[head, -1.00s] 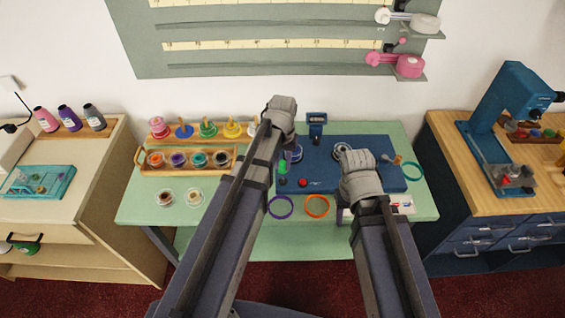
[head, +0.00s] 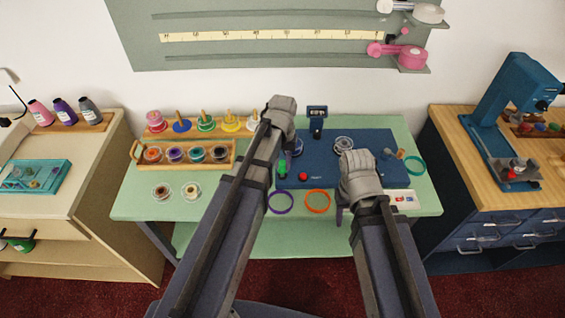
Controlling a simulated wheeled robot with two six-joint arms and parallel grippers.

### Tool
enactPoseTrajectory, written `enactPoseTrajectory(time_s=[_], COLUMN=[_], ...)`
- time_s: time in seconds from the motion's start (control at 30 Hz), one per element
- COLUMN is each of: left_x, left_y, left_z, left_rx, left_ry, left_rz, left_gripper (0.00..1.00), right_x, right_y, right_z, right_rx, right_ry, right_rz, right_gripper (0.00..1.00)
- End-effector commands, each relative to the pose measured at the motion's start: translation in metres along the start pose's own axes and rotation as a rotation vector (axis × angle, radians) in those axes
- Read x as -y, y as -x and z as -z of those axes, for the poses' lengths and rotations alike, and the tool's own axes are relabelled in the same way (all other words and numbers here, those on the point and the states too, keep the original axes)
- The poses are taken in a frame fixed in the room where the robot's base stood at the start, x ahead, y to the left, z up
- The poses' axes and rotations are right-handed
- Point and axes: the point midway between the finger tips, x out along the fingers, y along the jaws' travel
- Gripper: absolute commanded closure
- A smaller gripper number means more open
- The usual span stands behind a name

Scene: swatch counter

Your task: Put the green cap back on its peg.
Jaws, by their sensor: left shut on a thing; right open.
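My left gripper (head: 283,155) is shut on a small bright green thing, seemingly the green cap (head: 283,166), just right of my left forearm. Its fingers are mostly hidden. The cap appears in front of the blue mat; I cannot tell its height above it. In the row at the counter's back left, a wooden peg on a green base (head: 206,126) stands bare, between the blue-based and yellow-based pegs. My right gripper (head: 344,214) is open near the counter's front; my wrist partly hides it.
A rack of paint jars (head: 183,165) stands before the pegs, with two more jars (head: 161,192) nearer. The blue mat (head: 335,178) carries a red button (head: 302,175). Purple (head: 281,202) and orange (head: 317,203) rings lie in front.

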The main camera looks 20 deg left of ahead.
Motion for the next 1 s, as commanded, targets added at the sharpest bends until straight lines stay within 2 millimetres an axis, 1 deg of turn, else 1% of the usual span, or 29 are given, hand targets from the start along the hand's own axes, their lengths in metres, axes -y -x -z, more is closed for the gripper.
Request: enactPoseTrajectory(time_s=[1.0], left_x=[0.000], left_y=[-0.025], left_z=[0.000], left_rx=[0.000], left_ry=[0.000], left_rz=[0.000], left_gripper=[1.00], right_x=[0.002], right_y=[-0.024], right_z=[0.001], right_rx=[0.000], right_ry=[0.000], right_rz=[0.000], right_gripper=[0.50])
